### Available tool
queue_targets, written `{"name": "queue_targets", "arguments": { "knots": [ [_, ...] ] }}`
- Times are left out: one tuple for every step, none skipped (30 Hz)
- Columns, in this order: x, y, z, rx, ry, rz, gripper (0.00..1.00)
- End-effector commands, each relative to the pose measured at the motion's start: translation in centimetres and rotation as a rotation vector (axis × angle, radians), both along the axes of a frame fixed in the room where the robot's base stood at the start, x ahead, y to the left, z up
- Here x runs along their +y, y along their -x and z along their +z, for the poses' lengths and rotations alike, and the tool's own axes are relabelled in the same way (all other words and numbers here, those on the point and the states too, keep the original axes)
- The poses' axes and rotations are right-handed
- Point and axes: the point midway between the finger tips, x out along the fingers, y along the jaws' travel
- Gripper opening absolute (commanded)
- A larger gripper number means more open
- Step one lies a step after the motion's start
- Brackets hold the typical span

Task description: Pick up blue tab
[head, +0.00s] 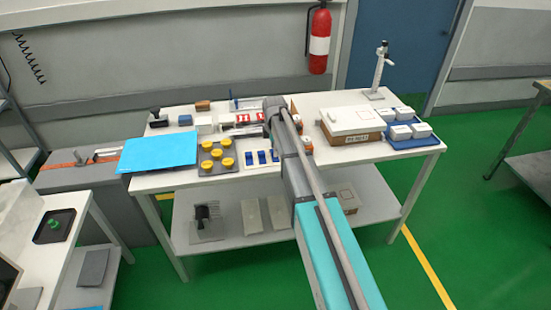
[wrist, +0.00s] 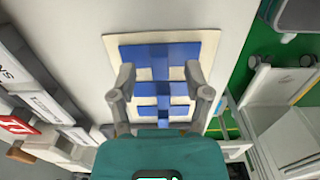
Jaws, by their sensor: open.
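Three blue tabs lie in a row on a cream plate (wrist: 210,45) near the table's front edge. In the wrist view the far tab (wrist: 160,50), the middle tab (wrist: 152,90) and the near tab (wrist: 163,111) line up between the fingers. My gripper (wrist: 160,76) is open above the plate, one finger on each side of the row. I cannot tell how high it is or whether it touches anything. In the head view the tabs (head: 262,157) show left of my arm, and my gripper's fingers are not clearly seen.
A grey tray of yellow knobs (head: 206,170) and a blue sheet (head: 158,151) lie left of the plate. White boxes with red markings (head: 228,121) stand behind it. A carton (head: 352,125) and a blue tray of white boxes (head: 404,144) are on the right.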

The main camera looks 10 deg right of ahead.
Motion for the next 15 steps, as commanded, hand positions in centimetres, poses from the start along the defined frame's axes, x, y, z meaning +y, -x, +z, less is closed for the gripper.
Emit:
{"name": "queue_targets", "arguments": {
  "knots": [
    [0.00, -0.01, -0.69, 0.000, 0.000, 0.000, 0.63],
    [0.00, 0.00, -0.84, 0.000, 0.000, 0.000, 0.63],
    [0.01, -0.01, -1.01, 0.000, 0.000, 0.000, 0.63],
    [0.01, -0.01, -1.11, 0.000, 0.000, 0.000, 0.63],
    [0.01, 0.00, -1.19, 0.000, 0.000, 0.000, 0.63],
    [0.01, 0.00, -1.27, 0.000, 0.000, 0.000, 0.63],
    [0.02, -0.01, -1.31, 0.000, 0.000, 0.000, 0.63],
    [0.02, 0.00, -1.33, 0.000, 0.000, 0.001, 0.63],
    [0.02, 0.00, -1.34, 0.000, 0.000, 0.001, 0.63],
    [0.03, 0.00, -1.33, 0.000, 0.000, 0.001, 0.63],
    [0.03, 0.00, -1.32, 0.000, 0.000, 0.001, 0.63],
    [0.03, 0.00, -1.30, 0.000, 0.000, 0.001, 0.63],
    [0.04, 0.00, -1.29, 0.000, 0.000, 0.001, 0.63],
    [0.04, 0.00, -1.28, 0.000, 0.000, 0.001, 0.63],
    [0.05, 0.00, -1.27, 0.000, 0.000, 0.001, 0.63]
  ]
}}
